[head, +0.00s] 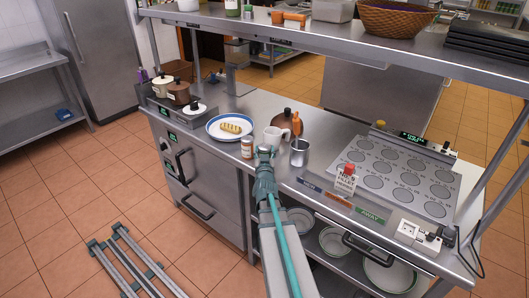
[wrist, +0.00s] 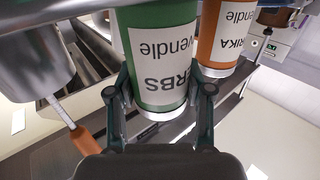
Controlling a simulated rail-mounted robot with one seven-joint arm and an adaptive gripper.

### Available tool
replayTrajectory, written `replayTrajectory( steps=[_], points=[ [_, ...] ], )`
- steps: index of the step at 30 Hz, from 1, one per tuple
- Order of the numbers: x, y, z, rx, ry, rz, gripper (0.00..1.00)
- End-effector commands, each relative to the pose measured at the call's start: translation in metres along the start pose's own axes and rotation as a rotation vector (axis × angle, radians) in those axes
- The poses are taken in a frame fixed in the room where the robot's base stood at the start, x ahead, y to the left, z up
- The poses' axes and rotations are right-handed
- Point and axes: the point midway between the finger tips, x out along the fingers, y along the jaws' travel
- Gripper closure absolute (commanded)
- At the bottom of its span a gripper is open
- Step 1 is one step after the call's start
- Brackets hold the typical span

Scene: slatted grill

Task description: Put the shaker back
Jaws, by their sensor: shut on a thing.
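In the wrist view, a green shaker (wrist: 160,88) with a white label reading "HERBS", upside down in the picture, sits between the two fingers of my gripper (wrist: 160,105). The fingers are shut on it. In the head view my gripper (head: 265,152) is at the front edge of the steel counter and hides the green shaker. An orange shaker (wrist: 222,40) labelled as paprika stands close beside the green one in the wrist view. It appears as the small white-labelled jar (head: 247,147) left of my gripper in the head view.
A steel cup (head: 299,153) and a white mug (head: 272,137) stand near my gripper. A plate (head: 215,131) with food is behind left. An upper shelf (head: 340,40) holds jars and a basket (head: 396,18).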

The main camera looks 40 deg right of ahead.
Motion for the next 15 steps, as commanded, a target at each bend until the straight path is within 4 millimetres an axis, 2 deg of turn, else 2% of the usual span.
replayTrajectory(
  steps=[2,3,7,15],
  points=[
    [0.0000,0.0000,0.0035,0.000,0.000,0.000,0.85],
    [0.0000,0.0000,0.0037,0.000,0.000,0.000,0.47],
    [0.0000,0.0000,0.0027,0.000,0.000,0.000,0.26],
    [0.0000,0.0000,0.0025,0.000,0.000,0.000,0.24]
  ],
)
